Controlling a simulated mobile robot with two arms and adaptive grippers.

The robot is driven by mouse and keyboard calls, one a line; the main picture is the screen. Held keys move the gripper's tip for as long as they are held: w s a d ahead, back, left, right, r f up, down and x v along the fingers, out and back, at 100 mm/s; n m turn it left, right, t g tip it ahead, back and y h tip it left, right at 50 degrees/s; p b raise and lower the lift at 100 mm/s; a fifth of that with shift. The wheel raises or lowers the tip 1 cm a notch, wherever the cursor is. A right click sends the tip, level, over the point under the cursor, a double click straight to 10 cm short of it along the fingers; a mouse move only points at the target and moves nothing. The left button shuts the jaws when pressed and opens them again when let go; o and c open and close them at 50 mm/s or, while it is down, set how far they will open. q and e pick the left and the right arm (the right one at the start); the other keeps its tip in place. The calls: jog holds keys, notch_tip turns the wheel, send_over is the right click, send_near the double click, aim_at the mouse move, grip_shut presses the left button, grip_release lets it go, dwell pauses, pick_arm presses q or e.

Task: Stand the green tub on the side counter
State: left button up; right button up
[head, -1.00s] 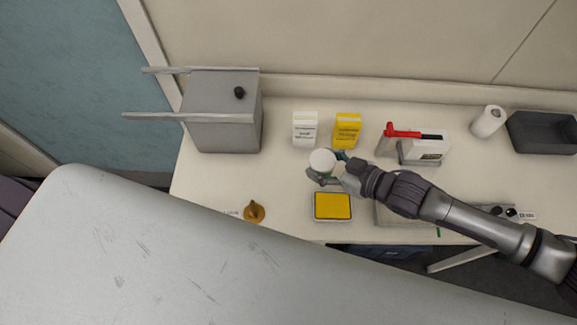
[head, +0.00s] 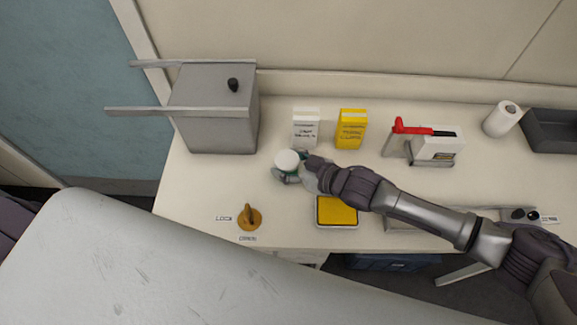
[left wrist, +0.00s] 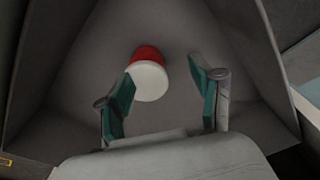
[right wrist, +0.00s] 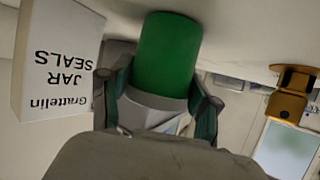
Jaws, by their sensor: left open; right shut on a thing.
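The green tub (right wrist: 168,55) with a white lid is held in my right gripper (right wrist: 162,108), whose fingers are on either side of its lid end. In the head view the white lid (head: 287,160) shows from above, with my right gripper (head: 288,176) around it. The tub looks upright over the side counter (head: 195,205); I cannot tell whether its base touches it. In the left wrist view my left gripper (left wrist: 165,103) is open, near a red tub (left wrist: 147,72) with a white lid inside a grey-walled space. My left gripper is not in the head view.
A white jar seals box (head: 306,130) and a yellow box (head: 350,130) stand behind the tub. A grey box with rails (head: 220,115) is to the left. A brass knob (head: 249,217) and a yellow-topped tray (head: 337,211) are in front. Counter left of the tub is clear.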

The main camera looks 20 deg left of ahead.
jog(key=shift+f, duration=0.1)
jog(key=o, duration=1.2)
jog(key=shift+d+r, duration=0.15)
jog(key=shift+r, duration=0.25)
jog(key=p+v, duration=0.8)
jog(key=v, duration=0.2)
jog(key=shift+s+d+r, duration=0.15)
jog(key=shift+s+d, duration=0.05)
jog(key=shift+d, duration=0.15)
jog(key=shift+s+d, duration=0.15)
jog(key=shift+d, duration=0.25)
